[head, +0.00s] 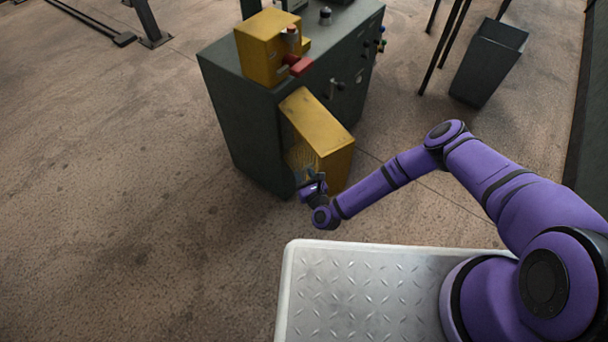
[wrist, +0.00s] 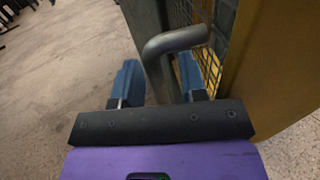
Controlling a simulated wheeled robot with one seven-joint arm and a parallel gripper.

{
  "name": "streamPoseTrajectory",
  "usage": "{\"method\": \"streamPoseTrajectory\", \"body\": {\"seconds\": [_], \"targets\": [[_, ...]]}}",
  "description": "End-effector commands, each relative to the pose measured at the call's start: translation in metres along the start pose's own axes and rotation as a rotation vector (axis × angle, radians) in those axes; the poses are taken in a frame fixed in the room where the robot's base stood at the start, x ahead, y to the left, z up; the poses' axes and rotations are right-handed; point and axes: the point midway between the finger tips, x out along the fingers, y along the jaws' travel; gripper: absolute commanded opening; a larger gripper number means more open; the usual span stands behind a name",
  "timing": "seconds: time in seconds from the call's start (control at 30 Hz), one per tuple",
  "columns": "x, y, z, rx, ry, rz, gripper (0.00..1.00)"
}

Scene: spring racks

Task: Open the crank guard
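The crank guard (head: 323,122) is a yellow box-shaped cover with a mesh face, sticking out from the front of a dark green machine cabinet (head: 236,112). I cannot tell whether it stands ajar. My gripper (head: 311,181) is low beside the guard's near left side. In the wrist view, my gripper (wrist: 160,82) has its two blue fingers spread apart. A bent grey bar handle (wrist: 176,40) comes down between them, closer to the right finger, with a gap to the left finger. The yellow guard with its mesh (wrist: 249,65) is just right of the handle.
A yellow box (head: 262,48) with a red part (head: 298,66) sits on the cabinet top. Small knobs and levers (head: 336,88) are on the cabinet's right face. A dark bin (head: 487,66) stands at the upper right.

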Motion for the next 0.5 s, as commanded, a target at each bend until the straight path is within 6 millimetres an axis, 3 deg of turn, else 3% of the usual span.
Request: {"method": "streamPoseTrajectory", "body": {"seconds": [0.27,0.5], "targets": [[-0.006,0.001,0.0,0.002,0.001,0.001,0.39],[-0.044,0.001,0.0,0.003,0.002,0.003,0.39]]}}
